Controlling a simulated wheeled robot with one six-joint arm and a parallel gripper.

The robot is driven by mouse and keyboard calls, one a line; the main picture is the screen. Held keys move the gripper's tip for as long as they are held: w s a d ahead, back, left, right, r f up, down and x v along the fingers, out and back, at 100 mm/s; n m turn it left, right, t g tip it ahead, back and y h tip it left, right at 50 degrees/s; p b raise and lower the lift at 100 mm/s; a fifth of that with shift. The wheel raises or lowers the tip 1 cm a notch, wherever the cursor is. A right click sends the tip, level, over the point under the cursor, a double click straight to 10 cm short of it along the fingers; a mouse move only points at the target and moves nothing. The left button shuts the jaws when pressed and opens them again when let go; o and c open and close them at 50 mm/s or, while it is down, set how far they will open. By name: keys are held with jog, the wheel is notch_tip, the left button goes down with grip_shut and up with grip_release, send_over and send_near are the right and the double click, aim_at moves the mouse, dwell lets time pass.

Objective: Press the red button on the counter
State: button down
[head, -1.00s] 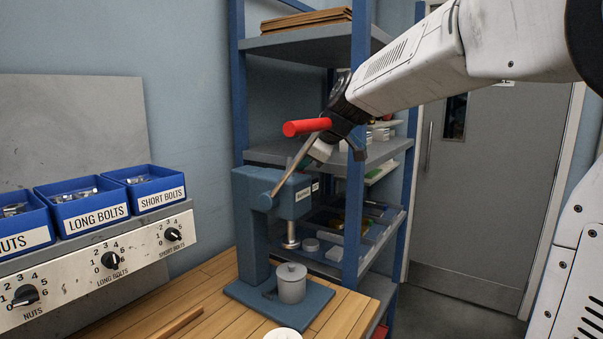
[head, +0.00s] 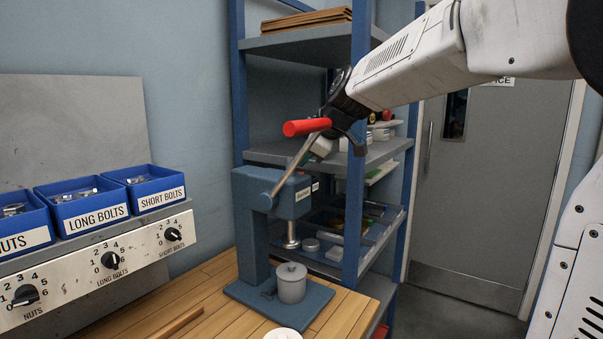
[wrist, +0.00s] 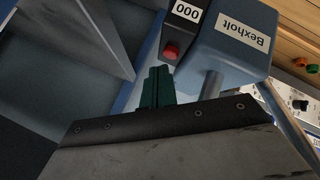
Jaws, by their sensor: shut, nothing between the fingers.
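The counter (wrist: 182,28) is a dark box with a white "000" display on the side of the blue press head in the wrist view. Its red button (wrist: 171,52) is on the end facing my gripper. My gripper (wrist: 157,72) has its green fingers shut and empty, with the tips close beside the button, slightly left of it in the picture. I cannot tell if they touch. In the head view my gripper (head: 318,148) is behind the red-handled press lever, partly hidden by it. The button cannot be made out there.
The blue press (head: 255,220) stands on the wooden bench (head: 190,295), with a grey lidded pot (head: 291,284) on its base. The lever's red grip (head: 307,127) is close to my wrist. A blue shelf rack (head: 359,200) stands behind. Labelled bolt bins (head: 90,208) are at left.

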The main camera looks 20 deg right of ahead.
jog(key=shift+r, duration=0.15)
notch_tip(320, 180, up, 5)
dwell(0.7)
dwell(0.6)
